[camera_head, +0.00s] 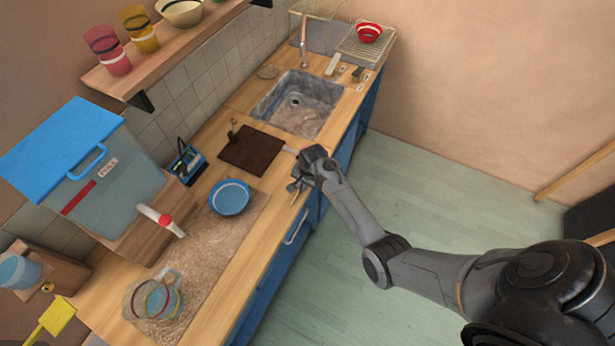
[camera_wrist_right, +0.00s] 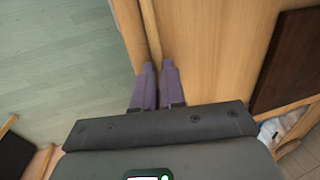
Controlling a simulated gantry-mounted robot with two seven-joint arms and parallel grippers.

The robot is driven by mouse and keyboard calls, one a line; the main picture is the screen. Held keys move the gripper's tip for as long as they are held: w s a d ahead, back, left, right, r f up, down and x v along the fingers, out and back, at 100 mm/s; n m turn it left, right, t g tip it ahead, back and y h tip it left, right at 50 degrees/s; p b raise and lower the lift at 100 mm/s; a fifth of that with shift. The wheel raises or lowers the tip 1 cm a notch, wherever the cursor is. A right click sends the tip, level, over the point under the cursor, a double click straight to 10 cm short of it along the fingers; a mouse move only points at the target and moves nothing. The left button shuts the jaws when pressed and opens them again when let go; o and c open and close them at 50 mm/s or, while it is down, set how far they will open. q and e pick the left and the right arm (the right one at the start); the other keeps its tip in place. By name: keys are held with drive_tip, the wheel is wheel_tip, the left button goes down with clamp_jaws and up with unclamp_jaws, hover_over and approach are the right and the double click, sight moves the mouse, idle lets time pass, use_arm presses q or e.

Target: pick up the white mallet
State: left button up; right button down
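My right gripper (camera_head: 294,188) is over the counter's front edge, in front of the dark board (camera_head: 252,149). In the wrist view, the purple fingers of my right gripper (camera_wrist_right: 158,68) stand a narrow gap apart, with bare wood beyond and no mallet between them. My left gripper is not in view.
A blue bowl (camera_head: 230,197) and a clear jug (camera_head: 154,299) stand on the counter (camera_head: 277,225). The sink (camera_head: 298,103) lies beyond the board. A large blue-lidded dispenser (camera_head: 110,180) is at left. Small items, one a white piece (camera_head: 333,64), lie past the sink.

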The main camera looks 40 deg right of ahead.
drive_tip(key=shift+r, duration=0.2)
wheel_tip(320, 180, up, 27)
drive_tip(key=shift+a+p, duration=0.15)
drive_tip(key=shift+p, duration=0.3)
drive_tip(key=shift+w+r, duration=0.1)
drive_tip(key=shift+w, duration=0.05)
idle(0.3)
